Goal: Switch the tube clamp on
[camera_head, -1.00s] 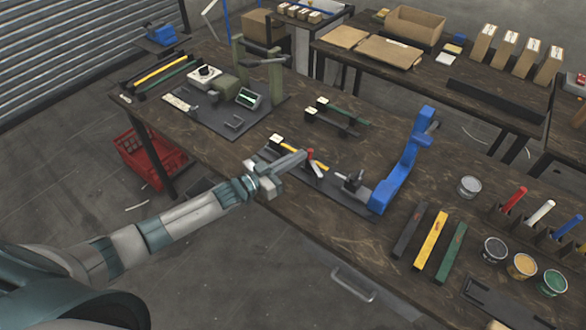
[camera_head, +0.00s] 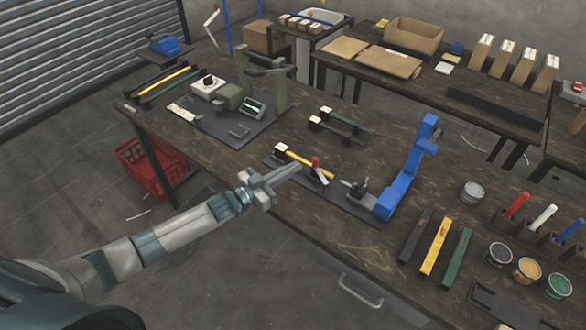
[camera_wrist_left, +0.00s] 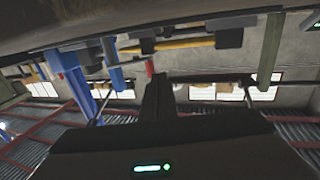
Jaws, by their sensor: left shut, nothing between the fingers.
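The tube clamp lever with its red handle (camera_head: 316,162) stands tilted on the dark base plate of the blue press, beside a yellow tube (camera_head: 306,164). My left gripper (camera_head: 297,168) is shut and empty, with its tips just left of the red handle and a small gap apparent between them. In the left wrist view the shut fingers (camera_wrist_left: 157,97) point toward the red handle (camera_wrist_left: 150,68), which is partly hidden behind them. The yellow tube also shows in the left wrist view (camera_wrist_left: 175,45). My right gripper is in neither view.
The blue press (camera_head: 405,180) rises right of the clamp. Yellow, green and dark bars (camera_head: 435,246) lie to its right near paint cans (camera_head: 527,270). A green press (camera_head: 265,90) stands at the back left. The table's front edge runs below my left gripper.

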